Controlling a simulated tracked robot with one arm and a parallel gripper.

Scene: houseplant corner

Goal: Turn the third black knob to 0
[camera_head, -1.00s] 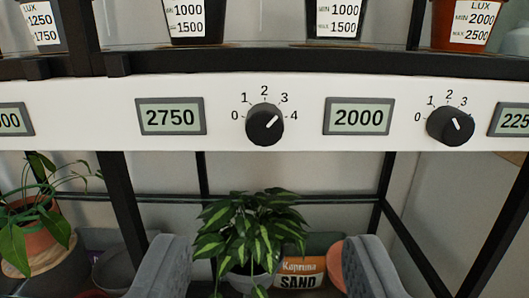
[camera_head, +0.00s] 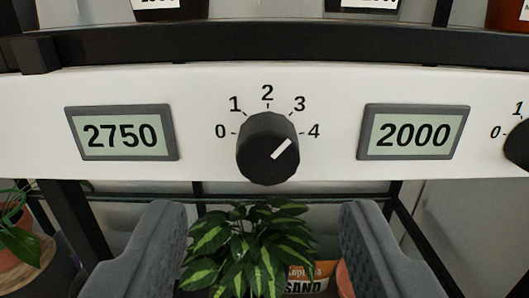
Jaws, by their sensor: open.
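A black knob (camera_head: 268,148) sits on the white panel (camera_head: 330,92), straight ahead and a little above my gripper. Its scale runs from 0 at the left through 2 at the top to 4 at the right. Its white mark points up and right, roughly toward 3. Another black knob (camera_head: 519,146) is cut off at the right edge; its mark is out of view. Which knob counts as the third cannot be told. My gripper (camera_head: 263,212) is open and empty, its grey fingers wide apart below the panel, not touching the knob.
Displays reading 2750 (camera_head: 122,134) and 2000 (camera_head: 414,133) flank the knob. A dark shelf edge (camera_head: 270,45) runs above the panel, with pots on it. A leafy plant (camera_head: 245,250) and a sand bag (camera_head: 308,280) stand below, beyond the fingers.

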